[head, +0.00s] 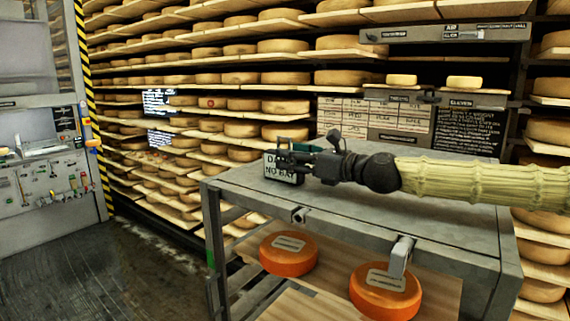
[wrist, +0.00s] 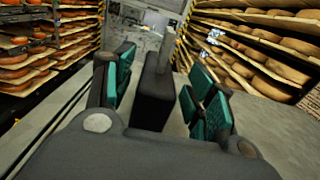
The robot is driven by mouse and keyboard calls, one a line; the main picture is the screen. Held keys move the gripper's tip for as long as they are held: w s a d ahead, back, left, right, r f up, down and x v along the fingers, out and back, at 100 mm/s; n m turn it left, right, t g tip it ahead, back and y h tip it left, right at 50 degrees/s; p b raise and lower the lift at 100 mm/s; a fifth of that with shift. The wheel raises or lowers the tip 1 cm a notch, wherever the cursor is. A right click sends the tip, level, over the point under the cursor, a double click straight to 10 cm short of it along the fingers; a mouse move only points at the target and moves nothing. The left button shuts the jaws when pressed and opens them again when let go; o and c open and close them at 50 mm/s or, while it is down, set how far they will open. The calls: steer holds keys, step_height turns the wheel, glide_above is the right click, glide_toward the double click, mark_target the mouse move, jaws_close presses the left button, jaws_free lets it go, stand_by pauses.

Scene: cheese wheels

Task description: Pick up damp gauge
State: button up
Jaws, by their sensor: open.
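A box with a pale label face reading partly "DA… NO BAY" (head: 281,171), likely the damp gauge, stands on the far left of the grey table top. My gripper (head: 287,152) reaches over the table from the right and covers the box's upper part. In the wrist view a dark upright block (wrist: 156,95) with a grey post-like part stands between my teal-padded fingers (wrist: 165,66). It seems to be the same box, seen edge-on. The fingers are open, with a gap on each side of the block.
The grey table (head: 400,225) has bare top around the box. Two orange cheese wheels (head: 288,254) (head: 386,292) lie on a wooden shelf beneath. Racks of cheese wheels (head: 284,106) stand behind, with dark signs (head: 467,132). The floor (head: 120,265) at left is clear.

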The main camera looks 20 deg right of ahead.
steer(key=shift+p+x, duration=0.4)
steer(key=shift+x, duration=1)
steer(key=shift+s, duration=0.1)
steer(key=shift+r, duration=0.1)
steer(key=c, duration=1.2)
